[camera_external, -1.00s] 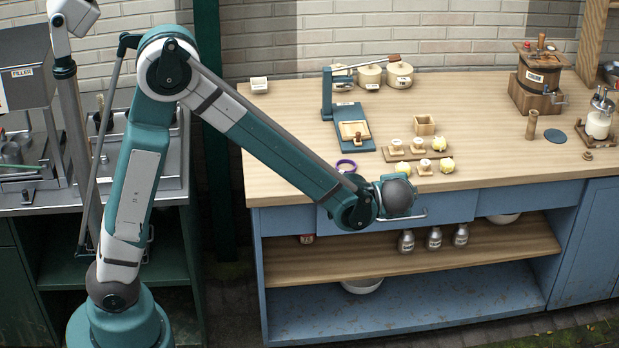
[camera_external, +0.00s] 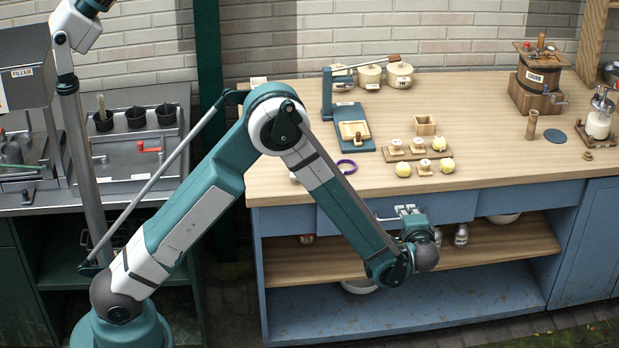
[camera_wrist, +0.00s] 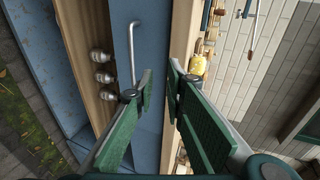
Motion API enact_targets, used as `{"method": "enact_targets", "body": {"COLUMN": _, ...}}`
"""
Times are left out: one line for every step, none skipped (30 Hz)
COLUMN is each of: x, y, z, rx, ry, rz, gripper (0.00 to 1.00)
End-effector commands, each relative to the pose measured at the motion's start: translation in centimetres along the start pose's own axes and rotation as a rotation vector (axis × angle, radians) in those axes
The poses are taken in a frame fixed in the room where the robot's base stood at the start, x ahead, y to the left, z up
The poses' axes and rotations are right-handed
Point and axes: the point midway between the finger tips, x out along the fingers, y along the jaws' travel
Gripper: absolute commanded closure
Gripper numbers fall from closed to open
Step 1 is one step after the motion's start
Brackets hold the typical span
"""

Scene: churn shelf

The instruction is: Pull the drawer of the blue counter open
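The drawer front (camera_external: 452,207) is a blue panel under the counter's wooden top, and it looks shut, flush with the counter. Its pale bar handle (camera_external: 383,218) is partly hidden by my gripper (camera_external: 407,210), which points at the drawer front from below. In the wrist view the scene is turned sideways. The handle (camera_wrist: 132,50) stands ahead on the blue drawer panel (camera_wrist: 147,25), left of the gap between the fingers. My gripper (camera_wrist: 160,78) is open, with two green fingers apart and nothing between them. The handle appears beyond the fingertips, not between them.
The wooden counter top (camera_external: 480,130) overhangs just above the drawer. It holds a blue press (camera_external: 350,125) and several small wooden and yellow items. Metal bottles (camera_external: 461,234) stand on the open shelf (camera_external: 500,240) below. The floor in front is clear.

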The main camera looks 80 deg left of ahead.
Motion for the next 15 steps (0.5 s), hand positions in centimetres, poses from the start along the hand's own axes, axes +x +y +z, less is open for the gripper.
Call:
{"method": "enact_targets", "body": {"x": 0.9, "y": 1.1, "z": -0.1, "rx": 0.003, "ry": -0.008, "rz": -0.016, "gripper": 0.87}}
{"method": "enact_targets", "body": {"x": 1.3, "y": 1.5, "z": -0.1, "rx": 0.005, "ry": -0.012, "rz": -0.025, "gripper": 0.87}}
{"method": "enact_targets", "body": {"x": 1.8, "y": 2.1, "z": -0.1, "rx": 0.007, "ry": -0.019, "rz": -0.039, "gripper": 0.87}}
{"method": "enact_targets", "body": {"x": 2.2, "y": 2.5, "z": -0.1, "rx": 0.009, "ry": -0.024, "rz": -0.049, "gripper": 0.87}}
{"method": "enact_targets", "body": {"x": 2.6, "y": 3.0, "z": 0.0, "rx": 0.01, "ry": -0.029, "rz": -0.058, "gripper": 0.87}}
{"method": "enact_targets", "body": {"x": 3.1, "y": 3.6, "z": 0.0, "rx": 0.013, "ry": -0.036, "rz": -0.071, "gripper": 0.87}}
{"method": "enact_targets", "body": {"x": 3.5, "y": 4.0, "z": 0.0, "rx": 0.014, "ry": -0.04, "rz": -0.081, "gripper": 0.87}}
{"method": "enact_targets", "body": {"x": 3.8, "y": 4.4, "z": 0.1, "rx": 0.016, "ry": -0.044, "rz": -0.089, "gripper": 0.87}}
{"method": "enact_targets", "body": {"x": 4.2, "y": 5.0, "z": 0.1, "rx": 0.018, "ry": -0.05, "rz": -0.101, "gripper": 0.87}}
{"method": "enact_targets", "body": {"x": 4.5, "y": 5.3, "z": 0.2, "rx": 0.019, "ry": -0.054, "rz": -0.11, "gripper": 0.87}}
{"method": "enact_targets", "body": {"x": 4.8, "y": 5.7, "z": 0.2, "rx": 0.02, "ry": -0.057, "rz": -0.117, "gripper": 0.87}}
{"method": "enact_targets", "body": {"x": 5.1, "y": 6.1, "z": 0.3, "rx": 0.022, "ry": -0.062, "rz": -0.126, "gripper": 0.87}}
{"method": "enact_targets", "body": {"x": 5.3, "y": 6.4, "z": 0.4, "rx": 0.023, "ry": -0.065, "rz": -0.133, "gripper": 0.87}}
{"method": "enact_targets", "body": {"x": 5.5, "y": 6.6, "z": 0.4, "rx": 0.024, "ry": -0.068, "rz": -0.139, "gripper": 0.87}}
{"method": "enact_targets", "body": {"x": 5.8, "y": 7.0, "z": 0.5, "rx": 0.025, "ry": -0.072, "rz": -0.145, "gripper": 0.87}}
